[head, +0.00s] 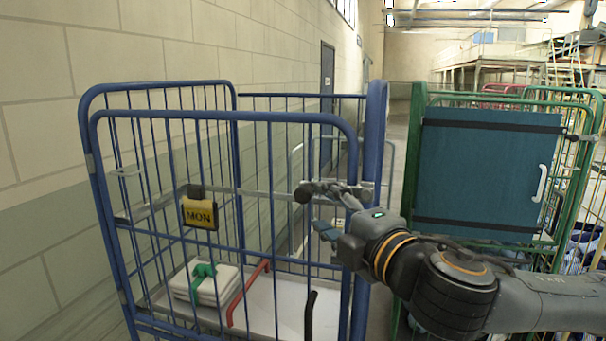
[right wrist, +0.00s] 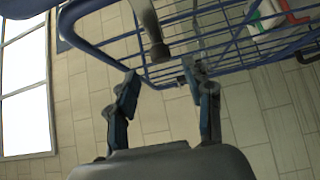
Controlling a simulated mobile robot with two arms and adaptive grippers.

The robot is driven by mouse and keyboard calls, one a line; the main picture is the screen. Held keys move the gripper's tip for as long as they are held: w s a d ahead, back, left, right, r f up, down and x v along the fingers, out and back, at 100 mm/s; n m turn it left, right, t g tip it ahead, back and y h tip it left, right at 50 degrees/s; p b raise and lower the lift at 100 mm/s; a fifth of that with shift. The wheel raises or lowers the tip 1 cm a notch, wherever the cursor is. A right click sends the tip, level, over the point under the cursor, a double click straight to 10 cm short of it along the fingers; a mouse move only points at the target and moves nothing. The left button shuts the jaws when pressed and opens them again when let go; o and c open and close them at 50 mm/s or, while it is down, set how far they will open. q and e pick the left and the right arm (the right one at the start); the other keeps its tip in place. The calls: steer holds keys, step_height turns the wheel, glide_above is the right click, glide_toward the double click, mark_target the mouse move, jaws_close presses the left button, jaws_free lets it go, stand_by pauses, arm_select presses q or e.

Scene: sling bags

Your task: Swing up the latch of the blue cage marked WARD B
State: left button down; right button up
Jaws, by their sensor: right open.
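The blue cage (head: 238,115) stands left of centre in the head view, by the wall. A yellow tag on its front reads MON (head: 199,214); I see no WARD B lettering. My right gripper (head: 314,211) is open at the right part of the cage's front. In the right wrist view, a grey bar with a dark knob (right wrist: 159,51), apparently the latch, reaches down toward the gap between the open fingers (right wrist: 160,75). The fingers appear to hold nothing; I cannot tell whether they touch it. The arm hides part of the cage's right side. My left gripper is not in view.
Folded white cloths with a green band (head: 205,283) and a red bar (head: 246,293) are inside the blue cage. A green cage (head: 415,125) with a teal cover (head: 487,175) stands close on the right. The block wall (head: 45,130) runs along the left.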

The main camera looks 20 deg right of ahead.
mark_target(307, 198)
steer(key=shift+w+a+r+p, duration=0.15)
steer(key=shift+w+p, duration=0.4)
steer(key=shift+p, duration=0.8)
steer(key=shift+w+a+r+p, duration=0.1)
steer(key=shift+w+p, duration=0.45)
steer(key=shift+p, duration=0.8)
steer(key=w, duration=0.3)
steer(key=w+a, duration=0.1)
steer(key=w, duration=0.1)
steer(key=shift+w+f+b, duration=0.3)
steer(key=shift+f+b, duration=0.05)
steer(key=shift+b, duration=0.05)
steer(key=shift+s, duration=0.15)
steer(key=shift+c, duration=0.6)
jaws_close()
